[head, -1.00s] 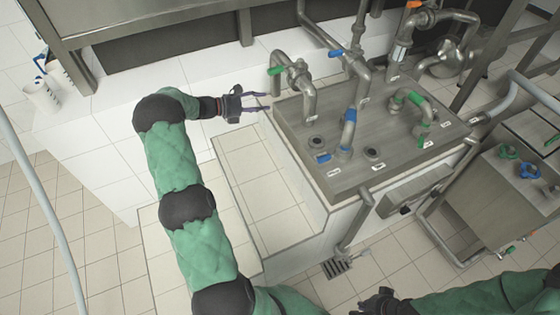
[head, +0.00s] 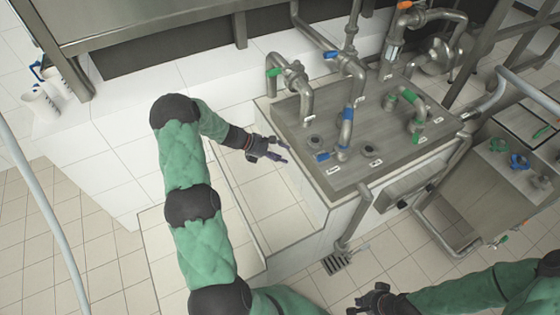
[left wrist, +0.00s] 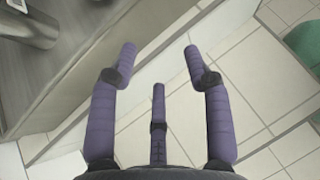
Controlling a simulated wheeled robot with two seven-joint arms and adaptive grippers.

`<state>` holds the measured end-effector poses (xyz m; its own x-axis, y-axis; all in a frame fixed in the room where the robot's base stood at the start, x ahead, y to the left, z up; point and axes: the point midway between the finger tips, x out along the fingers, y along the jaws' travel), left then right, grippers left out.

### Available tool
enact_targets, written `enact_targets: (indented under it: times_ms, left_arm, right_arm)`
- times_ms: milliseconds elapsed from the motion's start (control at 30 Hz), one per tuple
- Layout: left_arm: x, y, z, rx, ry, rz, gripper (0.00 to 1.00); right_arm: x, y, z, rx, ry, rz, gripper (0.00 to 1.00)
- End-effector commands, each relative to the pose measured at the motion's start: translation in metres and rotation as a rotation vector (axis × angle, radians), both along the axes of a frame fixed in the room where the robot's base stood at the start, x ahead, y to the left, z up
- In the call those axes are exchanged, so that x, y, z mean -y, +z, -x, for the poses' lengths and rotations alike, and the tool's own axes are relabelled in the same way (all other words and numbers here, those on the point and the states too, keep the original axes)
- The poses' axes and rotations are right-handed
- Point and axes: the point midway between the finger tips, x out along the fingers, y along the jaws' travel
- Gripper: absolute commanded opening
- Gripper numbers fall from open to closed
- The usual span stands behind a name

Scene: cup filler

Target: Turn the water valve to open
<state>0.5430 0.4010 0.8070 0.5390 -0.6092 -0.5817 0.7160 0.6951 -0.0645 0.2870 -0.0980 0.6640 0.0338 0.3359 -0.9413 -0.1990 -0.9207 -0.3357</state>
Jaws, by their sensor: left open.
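Several pipes with coloured valve handles rise from a grey counter (head: 385,140). Blue handles sit on the back pipe (head: 331,54), on the middle pipe (head: 348,113) and low at the front (head: 322,157). Green handles sit on the left pipe (head: 274,72) and the right pipe (head: 409,95). The labels are too small to read, so I cannot tell which is the water valve. My left gripper (head: 279,151) is open and empty, left of the counter's front-left edge. Its purple fingers are spread in the left wrist view (left wrist: 158,75). My right gripper (head: 374,302) is at the bottom, its fingers unclear.
A white tiled ledge (head: 262,195) lies below my left gripper, left of the counter. White cups (head: 40,103) stand at the far left. A metal cart (head: 490,190) with blue and green items stands at the right. A floor drain (head: 336,262) lies in front of the counter.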

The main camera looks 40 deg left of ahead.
Motion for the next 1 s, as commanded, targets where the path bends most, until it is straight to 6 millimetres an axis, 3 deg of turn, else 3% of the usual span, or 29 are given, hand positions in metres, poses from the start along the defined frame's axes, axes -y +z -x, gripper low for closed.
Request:
enact_targets:
  times_ms: [200, 700, 767, 867, 1000]
  left_arm:
    - [0.018, -0.013, 0.008, -0.019, -0.057, -0.044, 0.49]
    - [0.029, -0.022, 0.013, -0.029, -0.092, -0.067, 0.49]
    - [0.042, -0.033, 0.02, -0.04, -0.137, -0.096, 0.49]
    - [0.082, -0.064, 0.044, -0.062, -0.292, -0.194, 0.49]
    - [0.153, -0.114, 0.105, -0.035, -0.674, -0.416, 0.49]
  right_arm:
    - [0.0, 0.003, 0.0, 0.0, 0.0, 0.0, 0.0]
    - [0.0, 0.003, 0.0, 0.0, 0.0, 0.0, 0.0]
    - [0.0, 0.003, 0.0, 0.0, 0.0, 0.0, 0.0]
    - [0.0, 0.003, 0.0, 0.0, 0.0, 0.0, 0.0]
    - [0.0, 0.003, 0.0, 0.0, 0.0, 0.0, 0.0]
